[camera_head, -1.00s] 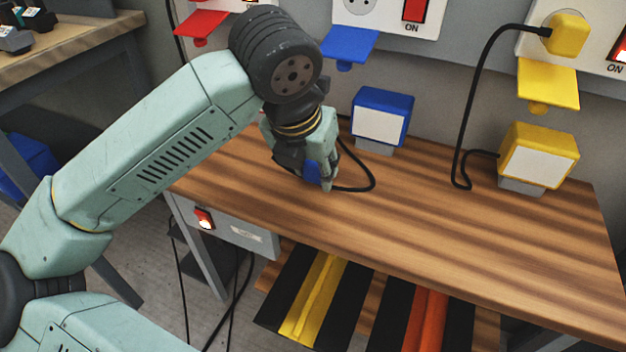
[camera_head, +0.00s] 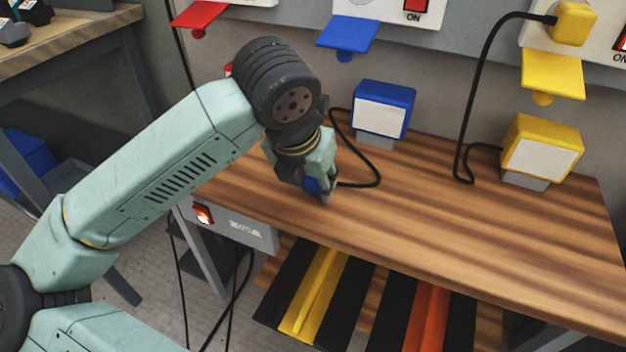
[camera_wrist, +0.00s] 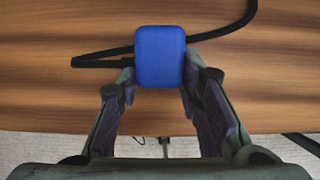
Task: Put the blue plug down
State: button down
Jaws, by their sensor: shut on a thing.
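The blue plug (camera_wrist: 160,56) is between the two fingertips of my gripper (camera_wrist: 158,88) in the wrist view, with the wooden worktop (camera_wrist: 50,100) behind it. In the head view, my gripper (camera_head: 318,190) is shut on the blue plug (camera_head: 311,185), low over the front part of the worktop (camera_head: 430,210). I cannot tell whether the plug touches the wood. A black cable (camera_head: 366,165) runs from the plug in a loop toward the blue box (camera_head: 384,108) with a white face.
A yellow box (camera_head: 542,148) stands on the right, its cable running to a yellow plug (camera_head: 574,24) in the wall panel. Blue (camera_head: 347,33) and yellow (camera_head: 552,75) flaps jut from the wall. A red-lit switch (camera_head: 203,213) is on the bench front. The worktop's middle is clear.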

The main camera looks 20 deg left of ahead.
jog(key=shift+f, duration=0.2)
jog(key=c, duration=1.1)
grip_release()
jog(key=shift+r+p, duration=0.6)
jog(key=shift+p, duration=0.05)
jog(key=p+v, duration=0.1)
jog(key=v, duration=1.1)
jog(key=shift+r, duration=0.1)
